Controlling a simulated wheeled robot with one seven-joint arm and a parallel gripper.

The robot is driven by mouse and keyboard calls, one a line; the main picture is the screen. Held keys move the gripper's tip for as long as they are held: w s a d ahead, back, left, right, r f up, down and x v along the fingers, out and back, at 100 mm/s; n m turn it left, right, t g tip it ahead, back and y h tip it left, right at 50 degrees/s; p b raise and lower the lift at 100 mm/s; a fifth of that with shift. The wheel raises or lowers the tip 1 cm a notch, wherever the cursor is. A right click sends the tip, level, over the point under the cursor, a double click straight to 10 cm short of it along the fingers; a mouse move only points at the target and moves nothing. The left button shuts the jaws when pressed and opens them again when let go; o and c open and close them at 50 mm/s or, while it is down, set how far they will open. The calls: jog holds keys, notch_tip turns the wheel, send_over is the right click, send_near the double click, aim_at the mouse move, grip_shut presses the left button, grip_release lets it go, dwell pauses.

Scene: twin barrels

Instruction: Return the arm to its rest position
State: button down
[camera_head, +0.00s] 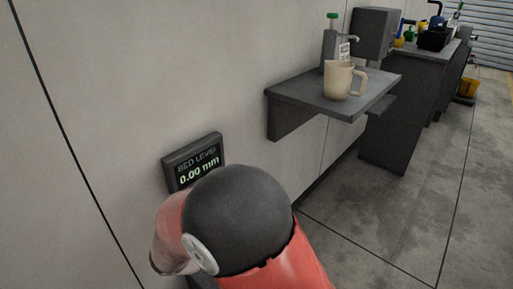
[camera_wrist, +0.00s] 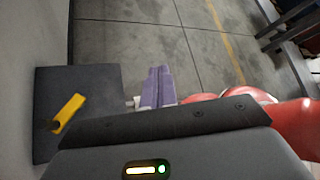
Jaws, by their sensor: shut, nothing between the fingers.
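My gripper (camera_wrist: 157,86) shows in the wrist view as two purple fingers closed together, with nothing between them. They point over bare grey floor, beside a dark panel (camera_wrist: 88,82) with a yellow bar (camera_wrist: 68,113) on it. In the head view, my arm's red links and dark round joint (camera_head: 238,220) fill the lower middle, in front of the wall. The gripper itself is hidden or out of frame there.
A grey wall shelf (camera_head: 300,92) holds a beige mug (camera_head: 338,82) and a green-topped dispenser (camera_head: 330,45). A wall display (camera_head: 193,162) reads "BED LEVEL 0.00 mm", close to my arm. A dark cabinet (camera_head: 405,115) stands beyond.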

jog(key=s+d+r+m+y, duration=0.5)
jog(key=d+r+m, duration=0.3)
jog(key=m, duration=0.7)
jog(key=s+d+r+m+y, duration=0.5)
jog(key=d+r+m, duration=0.3)
jog(key=m, duration=0.6)
jog(key=shift+s+d+r+m+t+y, duration=0.4)
jog(key=shift+s+d, duration=0.3)
jog(key=shift+s, duration=0.1)
dwell(1.3)
